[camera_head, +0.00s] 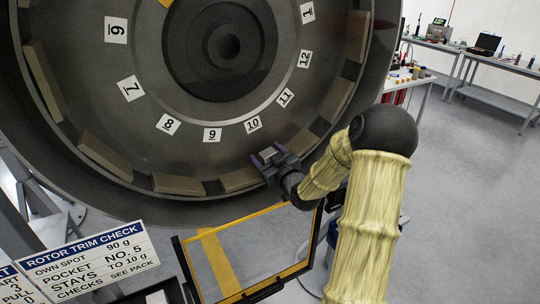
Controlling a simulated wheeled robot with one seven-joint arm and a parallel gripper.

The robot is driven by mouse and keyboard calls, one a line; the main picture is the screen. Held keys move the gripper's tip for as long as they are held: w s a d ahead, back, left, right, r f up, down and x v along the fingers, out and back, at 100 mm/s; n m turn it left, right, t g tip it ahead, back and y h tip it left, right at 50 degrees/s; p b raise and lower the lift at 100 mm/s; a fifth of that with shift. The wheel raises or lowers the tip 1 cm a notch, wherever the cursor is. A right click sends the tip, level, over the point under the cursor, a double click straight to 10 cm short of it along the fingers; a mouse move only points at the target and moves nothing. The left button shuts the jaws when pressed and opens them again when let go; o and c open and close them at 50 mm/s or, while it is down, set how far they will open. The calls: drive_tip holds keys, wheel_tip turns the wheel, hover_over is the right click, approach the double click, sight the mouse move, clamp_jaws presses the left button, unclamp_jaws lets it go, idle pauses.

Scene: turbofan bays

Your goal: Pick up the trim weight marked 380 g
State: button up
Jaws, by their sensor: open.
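My gripper (268,156) is in front of the lower rim of the large dark rotor (130,60), below the label 10 (253,124). Its jaws are open and I see nothing between them. Tan blocks sit along the rotor's inner rim, among them one just left of my gripper (240,179) and one farther left (178,185). I can read no mark on any block, and I cannot make out a weight marked 380 g. My gripper and wrist hide part of the rim.
A yellow-edged frame or tray (305,264) stands below the rotor. A "Rotor trim check" sign (90,262) is at lower left. A bench with small items (412,82) and further tables (500,65) stand at right. Grey floor (470,190) there is clear.

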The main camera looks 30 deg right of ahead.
drive_tip(key=shift+w, duration=0.6)
drive_tip(key=shift+s, duration=0.1)
drive_tip(key=c, duration=1.3)
drive_tip(key=shift+r+b, duration=0.15)
drive_tip(key=shift+b, duration=0.25)
